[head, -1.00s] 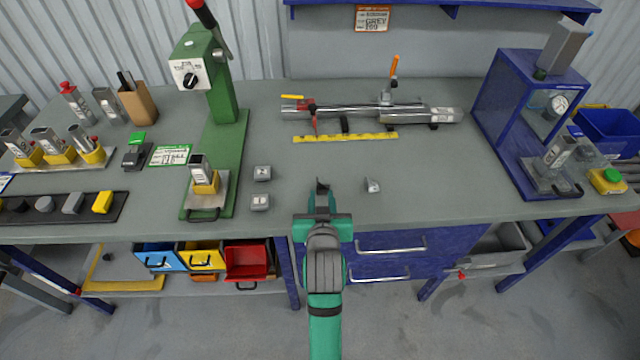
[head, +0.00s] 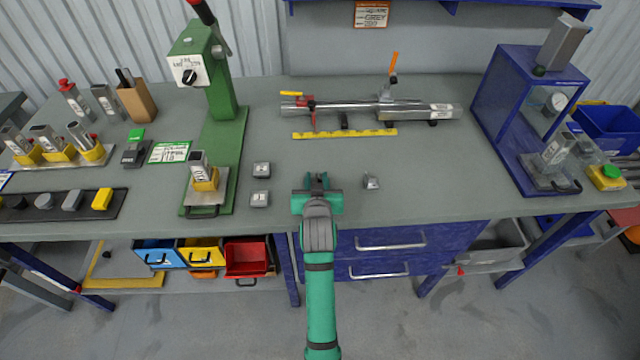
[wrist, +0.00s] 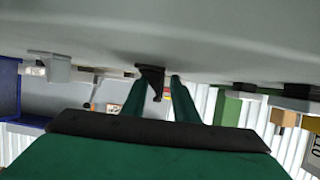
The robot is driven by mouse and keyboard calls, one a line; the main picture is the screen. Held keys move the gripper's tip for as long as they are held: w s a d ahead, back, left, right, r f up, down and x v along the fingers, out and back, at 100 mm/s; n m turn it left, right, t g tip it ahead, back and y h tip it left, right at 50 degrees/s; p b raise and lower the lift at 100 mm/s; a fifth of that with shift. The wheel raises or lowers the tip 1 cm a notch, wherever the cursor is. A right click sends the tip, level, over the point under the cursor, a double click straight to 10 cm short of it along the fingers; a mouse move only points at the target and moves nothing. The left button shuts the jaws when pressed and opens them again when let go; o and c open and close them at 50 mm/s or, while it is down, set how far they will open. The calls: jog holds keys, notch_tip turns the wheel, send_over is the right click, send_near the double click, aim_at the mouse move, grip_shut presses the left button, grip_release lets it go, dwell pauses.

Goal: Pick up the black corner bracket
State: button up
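The black corner bracket (head: 319,179) stands on the grey table near its front edge, mostly hidden by my gripper in the head view. In the wrist view the bracket (wrist: 152,80) shows dark between the tips of my two green fingers. My gripper (head: 317,187) is low at the table, reaching around the bracket. In the wrist view my gripper (wrist: 157,84) is open, with one finger on each side of the bracket. A gap shows between the bracket and the right finger; the left finger looks very close, and I cannot tell whether it touches.
A green press (head: 222,140) stands further left, a blue press frame (head: 505,120) at the right. A yellow strip (head: 345,134) lies behind; table between is clear.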

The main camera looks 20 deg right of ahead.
grip_shut()
jog(key=shift+r, duration=0.1)
